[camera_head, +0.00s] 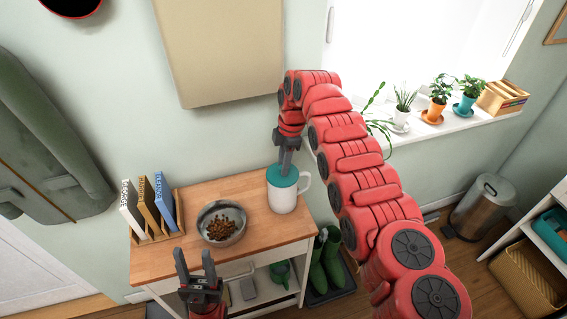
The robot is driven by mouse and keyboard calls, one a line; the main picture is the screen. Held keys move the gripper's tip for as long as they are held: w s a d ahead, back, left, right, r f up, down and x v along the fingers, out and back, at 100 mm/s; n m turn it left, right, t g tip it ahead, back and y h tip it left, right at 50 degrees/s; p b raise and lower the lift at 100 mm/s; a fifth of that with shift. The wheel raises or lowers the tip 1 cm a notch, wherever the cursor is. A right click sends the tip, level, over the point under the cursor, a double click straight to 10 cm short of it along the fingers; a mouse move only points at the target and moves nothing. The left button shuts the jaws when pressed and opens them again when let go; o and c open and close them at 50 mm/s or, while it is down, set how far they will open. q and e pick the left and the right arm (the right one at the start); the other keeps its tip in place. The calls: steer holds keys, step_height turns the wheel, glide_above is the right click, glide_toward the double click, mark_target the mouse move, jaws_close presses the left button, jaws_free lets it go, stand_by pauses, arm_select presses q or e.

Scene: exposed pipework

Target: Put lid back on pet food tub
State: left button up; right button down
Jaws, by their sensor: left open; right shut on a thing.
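The pet food tub (283,202) is a white tub with a handle on its right side. It stands upright at the right end of the wooden tabletop. The teal lid (276,180) sits at the tub's top and looks roughly level; I cannot tell whether it is fully seated. My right gripper (286,163) points down from above and is shut on the lid; its fingertips hide the grip point. My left gripper (195,258) is open and empty, with its fingers pointing up at the table's front edge, left of the tub.
A metal bowl of brown kibble (221,224) stands left of the tub. Several books (150,205) stand in a wooden rack at the table's left. Green boots (328,258) are on the floor at right. Potted plants (440,95) line the windowsill. The tabletop's back middle is clear.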

steer(key=shift+b, duration=0.45)
steer(key=shift+f+b, duration=0.2)
steer(key=shift+b, duration=0.55)
stand_by(1.1)
stand_by(0.4)
steer(key=shift+c, duration=0.5)
jaws_free()
steer(key=shift+r, duration=0.1)
steer(key=shift+r+p, duration=0.6)
steer(key=shift+r, duration=0.65)
steer(key=shift+r+p, duration=1.85)
steer(key=shift+r, duration=0.4)
